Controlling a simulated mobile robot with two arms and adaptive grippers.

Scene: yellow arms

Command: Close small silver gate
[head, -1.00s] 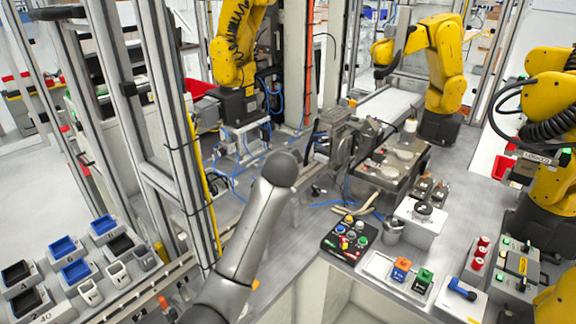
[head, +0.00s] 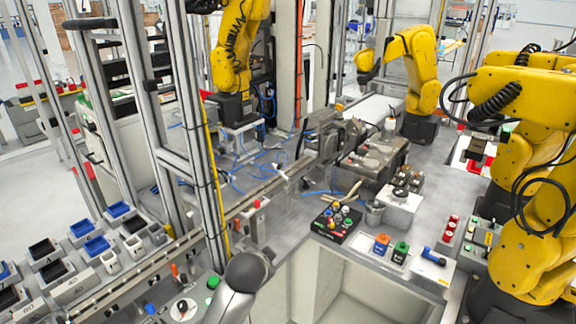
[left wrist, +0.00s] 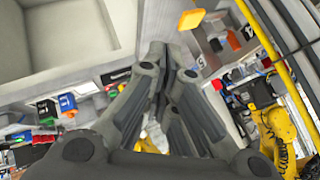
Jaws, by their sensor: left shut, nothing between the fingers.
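Silver metal framing with upright posts (head: 172,130) stands at the left of the head view. A narrower silver frame with a dark top bar (head: 90,23) stands beside it; I cannot tell for sure which part is the small silver gate, or how far it stands open. My left gripper (left wrist: 166,62) shows in the left wrist view, its grey fingers together with nothing held. In the head view only a grey link of my arm shows at the bottom, and the gripper is hidden. My right gripper is in neither view.
Yellow robot arms (head: 550,170) stand at the right and back. A black button box (head: 336,222) and coloured blocks (head: 381,243) lie on the worktop. Blue and black bins (head: 96,245) line the left. A yellow post (head: 212,170) rises near my arm.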

